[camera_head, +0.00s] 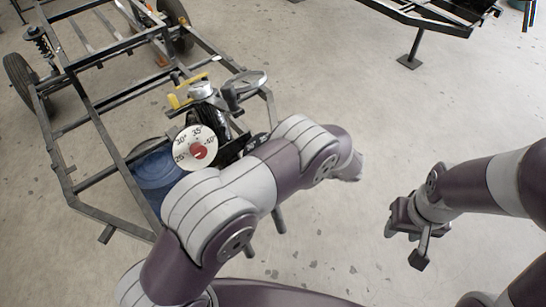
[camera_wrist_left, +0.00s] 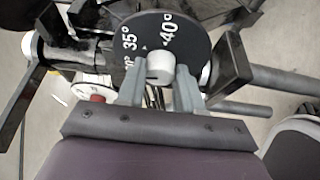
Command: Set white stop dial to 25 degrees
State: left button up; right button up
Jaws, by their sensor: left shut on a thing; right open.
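The white stop dial (camera_head: 190,158) faces me in the head view, with 25°, 30°, 35° and 40° marks and a red knob (camera_head: 199,152) on it. I cannot tell its setting. In the left wrist view, the white dial (camera_wrist_left: 92,82) shows edge-on at the left. A black dial (camera_wrist_left: 180,25) with 35° and 40° marks is in front of my left gripper (camera_wrist_left: 160,80). That gripper is shut on the black dial's grey knob (camera_wrist_left: 159,66). My left arm hides this gripper in the head view. My right gripper (camera_head: 404,244) is open and empty, far right of the dials.
The dials are on a black metal frame (camera_head: 90,103) with wheels. Yellow parts (camera_head: 187,93) and a blue round object (camera_head: 152,174) are close by. Another black frame (camera_head: 425,15) stands at the top right. The floor (camera_head: 350,90) between the frames is clear.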

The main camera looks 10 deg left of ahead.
pick_arm(q)
jog(key=shift+s+a+r+n+t+h+b, duration=0.2)
jog(key=shift+n+h+b, duration=0.65)
jog(key=shift+n, duration=1.3)
jog(key=shift+w+a+f+n+t+h+b, duration=0.1)
jog(key=shift+n+t+h+b, duration=0.15)
jog(key=shift+n+h+b, duration=1.3)
jog(key=shift+s+a+r+n+t+h+p, duration=0.2)
jog(key=shift+n+h, duration=0.3)
jog(key=shift+n, duration=2.3)
jog(key=shift+d, duration=0.15)
jog(key=o, duration=1)
jog(key=shift+o, duration=0.2)
jog(key=p+v, duration=0.2)
jog(key=v, duration=1)
jog(key=shift+s+d+r, duration=0.15)
jog(key=shift+d+r, duration=0.05)
jog(key=shift+r, duration=0.1)
